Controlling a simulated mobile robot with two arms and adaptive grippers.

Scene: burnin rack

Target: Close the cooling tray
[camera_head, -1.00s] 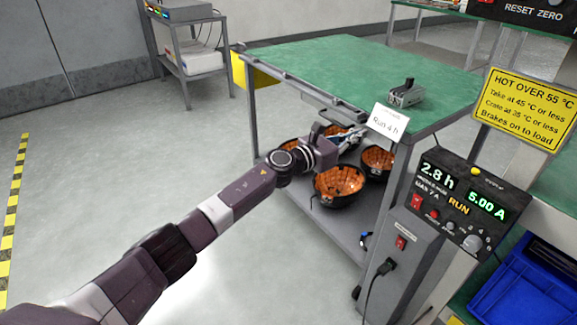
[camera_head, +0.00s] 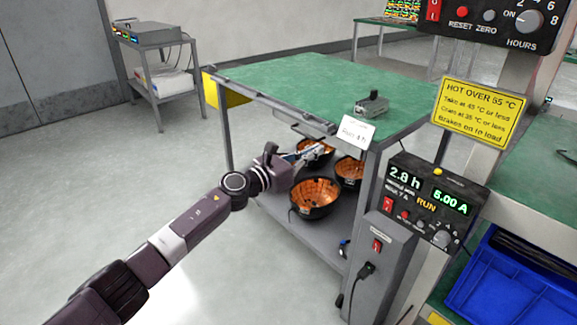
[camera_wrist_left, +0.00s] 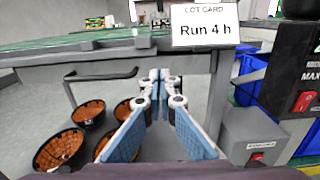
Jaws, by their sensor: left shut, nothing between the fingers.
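The cooling tray cannot be picked out for certain. A grey front with a dark bar handle (camera_wrist_left: 100,76) lies under the green bench top (camera_wrist_left: 60,48) in the left wrist view. In the head view this grey front (camera_head: 285,112) runs below the top's near edge, and its handle is unclear. My left gripper (camera_head: 312,152) is beside the bench, lower than the top, in front of the bowls. In the left wrist view the left gripper's blue-padded fingers (camera_wrist_left: 161,82) come together at the tips, empty, right of the handle and apart from it. My right gripper is not seen.
Orange-lined black bowls (camera_head: 314,197) stand on the lower shelf (camera_head: 285,212). A lot card (camera_head: 354,131) reading "Run 4 h" hangs at the bench corner. A control box (camera_head: 432,200) and blue crate (camera_head: 515,290) are at right.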

